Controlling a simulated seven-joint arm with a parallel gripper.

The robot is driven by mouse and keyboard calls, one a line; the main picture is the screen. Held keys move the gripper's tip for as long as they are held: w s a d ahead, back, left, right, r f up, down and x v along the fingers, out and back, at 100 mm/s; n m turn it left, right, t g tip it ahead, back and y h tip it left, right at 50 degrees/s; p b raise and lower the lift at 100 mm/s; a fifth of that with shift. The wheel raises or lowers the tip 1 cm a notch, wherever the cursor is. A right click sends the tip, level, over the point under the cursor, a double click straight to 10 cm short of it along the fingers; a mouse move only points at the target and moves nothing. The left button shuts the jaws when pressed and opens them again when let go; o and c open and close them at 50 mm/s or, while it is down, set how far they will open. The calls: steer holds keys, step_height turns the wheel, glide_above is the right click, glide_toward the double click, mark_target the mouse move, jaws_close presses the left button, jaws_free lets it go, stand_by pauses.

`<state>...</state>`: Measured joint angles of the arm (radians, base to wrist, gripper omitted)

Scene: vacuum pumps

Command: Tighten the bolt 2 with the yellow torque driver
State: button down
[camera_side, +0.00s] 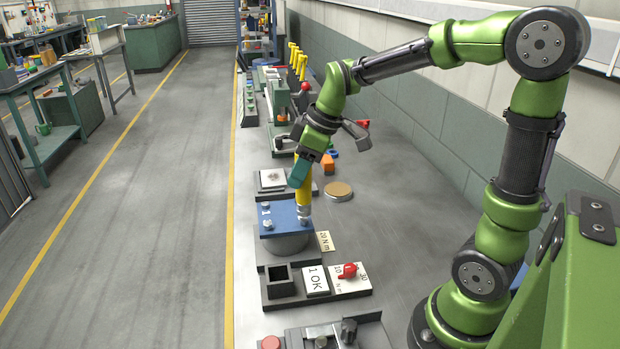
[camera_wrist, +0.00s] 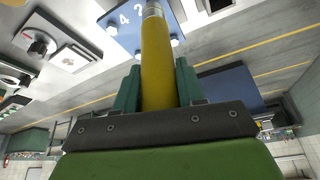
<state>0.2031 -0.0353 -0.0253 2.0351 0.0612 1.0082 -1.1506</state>
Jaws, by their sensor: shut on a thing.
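My gripper (camera_side: 301,176) is shut on the yellow torque driver (camera_side: 304,195), which it holds upright, tip down. The driver's silver tip is at the right part of the blue plate (camera_side: 281,221) on top of the round grey pump (camera_side: 286,244). Whether the tip sits on a bolt head or just above it I cannot tell. Two bolts (camera_side: 266,217) show at the plate's left side. In the wrist view the yellow driver (camera_wrist: 157,70) is between my green fingers, and the blue plate (camera_wrist: 122,32) carries a "4" and another partly hidden number.
A card (camera_side: 324,241) reading 20 N m lies right of the pump. In front stand an open black box (camera_side: 280,283), a "1 OK" display (camera_side: 316,281) and a red torque dial (camera_side: 348,271). Behind are a tan disc (camera_side: 338,190) and more yellow-handled tools (camera_side: 297,62).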

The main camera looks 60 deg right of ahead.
steer(key=shift+f, duration=0.35)
stand_by(0.6)
steer(key=shift+f, duration=0.35)
steer(key=shift+f, duration=1.05)
stand_by(1.7)
steer(key=shift+r, duration=0.1)
steer(key=shift+r, duration=2.35)
